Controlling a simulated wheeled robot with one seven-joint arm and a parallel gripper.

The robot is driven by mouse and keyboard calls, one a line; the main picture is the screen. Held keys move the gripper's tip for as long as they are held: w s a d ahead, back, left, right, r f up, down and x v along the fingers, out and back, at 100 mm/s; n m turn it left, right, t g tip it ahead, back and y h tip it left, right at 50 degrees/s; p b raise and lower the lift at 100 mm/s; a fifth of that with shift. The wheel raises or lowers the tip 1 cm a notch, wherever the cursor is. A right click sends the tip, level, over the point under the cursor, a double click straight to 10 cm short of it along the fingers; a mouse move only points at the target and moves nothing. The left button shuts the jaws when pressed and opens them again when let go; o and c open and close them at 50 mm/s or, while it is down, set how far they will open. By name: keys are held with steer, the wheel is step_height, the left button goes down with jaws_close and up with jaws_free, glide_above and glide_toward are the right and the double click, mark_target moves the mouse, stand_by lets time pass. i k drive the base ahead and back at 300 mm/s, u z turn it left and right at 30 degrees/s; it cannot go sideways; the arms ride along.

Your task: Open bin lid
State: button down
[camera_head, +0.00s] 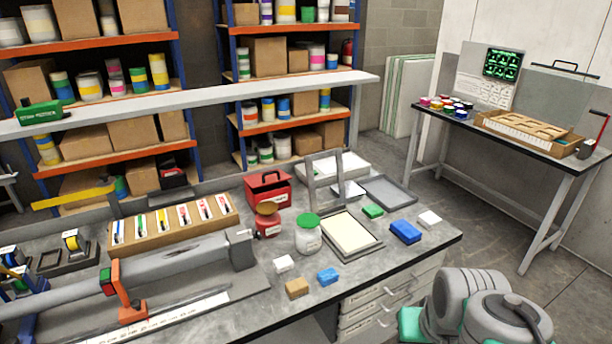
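A red bin-like box (268,190) with a dark handle on top stands on the grey workbench (400,270), near the middle of the picture. It looks like the task's bin, but I cannot be sure. Its top is small in view, and I cannot tell whether its lid is shut. My gripper is not seen in this view. Rounded grey links, probably of my own arm, show at the bottom right, apart from the red box.
A red jar (267,224) and a green-lidded jar (308,238) stand in front of the box. A grey frame stand (323,183) and trays are to its right. A wooden rack (172,224) is at left. Floor shows between the workbench and the far table (500,133).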

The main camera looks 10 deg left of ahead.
mark_target(259, 180)
steer(key=z, duration=0.15)
steer(key=i, duration=0.8)
steer(key=u, duration=0.7)
steer(key=i, duration=0.55)
steer(key=u, duration=0.6)
